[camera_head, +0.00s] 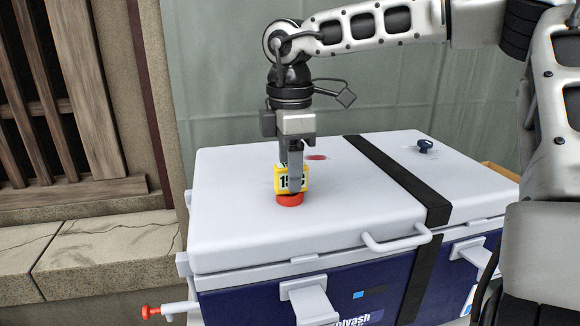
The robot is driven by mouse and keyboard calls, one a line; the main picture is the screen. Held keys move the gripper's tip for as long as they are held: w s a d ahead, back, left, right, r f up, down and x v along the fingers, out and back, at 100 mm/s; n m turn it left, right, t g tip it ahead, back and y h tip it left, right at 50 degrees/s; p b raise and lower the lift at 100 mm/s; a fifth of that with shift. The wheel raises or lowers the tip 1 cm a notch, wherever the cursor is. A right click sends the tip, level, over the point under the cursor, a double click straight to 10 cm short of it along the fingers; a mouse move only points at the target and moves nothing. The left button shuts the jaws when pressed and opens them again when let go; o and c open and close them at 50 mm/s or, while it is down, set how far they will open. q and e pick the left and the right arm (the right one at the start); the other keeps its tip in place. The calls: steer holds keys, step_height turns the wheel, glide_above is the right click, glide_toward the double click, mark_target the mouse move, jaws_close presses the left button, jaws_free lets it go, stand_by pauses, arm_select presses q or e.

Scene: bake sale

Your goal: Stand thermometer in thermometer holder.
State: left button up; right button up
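A small yellow block with a dark "15" label (281,183) and a red round base (289,200) is upright at the middle of the white lid; it looks like the thermometer. My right gripper (293,184) points straight down over it, with one finger in front of the yellow label. The other finger is mostly hidden, so I cannot tell whether they grip it. I cannot tell if the red base touches the lid. A small dark blue stand-like piece (425,146) is at the lid's back right; it may be the holder. My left gripper is not in view.
The white lid (230,225) tops a blue cooler box (240,308) with a black strap (400,180) across it. A handle (397,240) and latches are on its front. A red-tipped spout (152,312) sticks out at lower left.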

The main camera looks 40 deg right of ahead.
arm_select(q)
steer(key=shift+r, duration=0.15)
arm_select(e)
steer(key=shift+r+p, duration=0.1)
steer(key=shift+p, duration=0.35)
steer(key=shift+r, duration=0.3)
steer(key=r, duration=0.1)
steer(key=r+b, duration=0.1)
steer(key=r, duration=0.1)
steer(key=shift+s+a+r+b, duration=0.15)
steer(key=shift+s+r+b, duration=0.05)
steer(key=shift+r+b, duration=0.1)
arm_select(q)
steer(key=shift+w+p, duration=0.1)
steer(key=shift+p, duration=0.25)
arm_select(e)
step_height(320, 180, up, 12)
steer(key=shift+s+f, duration=0.15)
steer(key=shift+f, duration=0.1)
steer(key=shift+a+f, duration=0.1)
